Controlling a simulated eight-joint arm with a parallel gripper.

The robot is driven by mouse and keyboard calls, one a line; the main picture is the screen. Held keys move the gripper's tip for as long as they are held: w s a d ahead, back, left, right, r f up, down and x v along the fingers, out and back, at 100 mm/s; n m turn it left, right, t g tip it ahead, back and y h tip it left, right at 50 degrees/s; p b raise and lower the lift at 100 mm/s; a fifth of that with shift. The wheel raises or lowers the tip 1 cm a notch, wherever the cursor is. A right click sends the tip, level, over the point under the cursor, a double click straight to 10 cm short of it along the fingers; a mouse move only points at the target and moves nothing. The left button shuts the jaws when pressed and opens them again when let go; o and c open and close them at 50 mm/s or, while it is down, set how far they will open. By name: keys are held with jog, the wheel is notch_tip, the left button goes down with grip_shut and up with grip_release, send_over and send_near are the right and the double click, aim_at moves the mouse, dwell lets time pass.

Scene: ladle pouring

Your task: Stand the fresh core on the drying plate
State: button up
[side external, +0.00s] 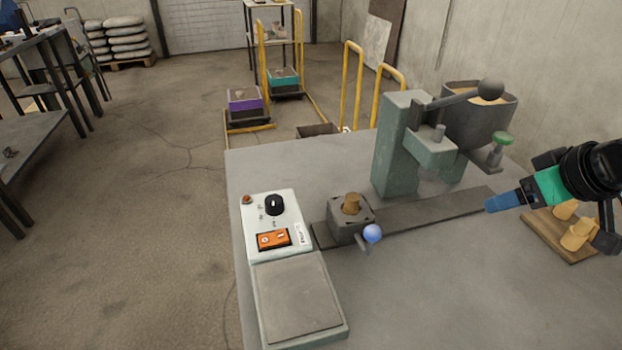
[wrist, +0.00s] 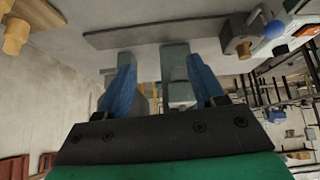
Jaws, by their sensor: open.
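A tan stepped core (side external: 351,203) stands upright in the top of a grey core box (side external: 348,228), which has a blue ball handle (side external: 373,233). The core also shows at the upper right of the wrist view (wrist: 243,49). A flat grey plate (side external: 298,297) lies bare beside the white control box; I cannot tell for certain that it is the drying plate. My gripper (side external: 490,206), with blue fingers, is at the right, well apart from the core. In the wrist view its fingers (wrist: 162,78) are open with nothing held between them.
A wooden board (side external: 543,238) with tan cores (side external: 578,235) lies below my arm. A green machine (side external: 395,150) with a sand hopper (side external: 478,118) stands behind the dark rail (side external: 430,217). The control box (side external: 273,225) has a black knob. The front table is clear.

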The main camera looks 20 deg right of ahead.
jog(key=shift+s+m, duration=0.15)
jog(key=shift+m, duration=0.15)
jog(key=w+a+r+n+g+y, duration=0.25)
jog(key=w+a+r, duration=0.3)
jog(key=a, duration=0.35)
jog(key=n+g+h, duration=0.1)
jog(key=n+g, duration=0.2)
jog(key=n, duration=0.3)
send_over(353, 197)
jog(key=f, duration=0.7)
jog(key=shift+s+d+f, duration=0.35)
jog(key=shift+d, duration=0.05)
jog(key=shift+n, duration=0.25)
jog(key=shift+w+a+f, duration=0.1)
jog(key=shift+f, duration=0.85)
jog(key=shift+w+a+f, duration=0.15)
jog(key=shift+f, duration=0.85)
jog(key=shift+w+a+f, duration=0.1)
jog(key=shift+f, duration=0.85)
grip_shut()
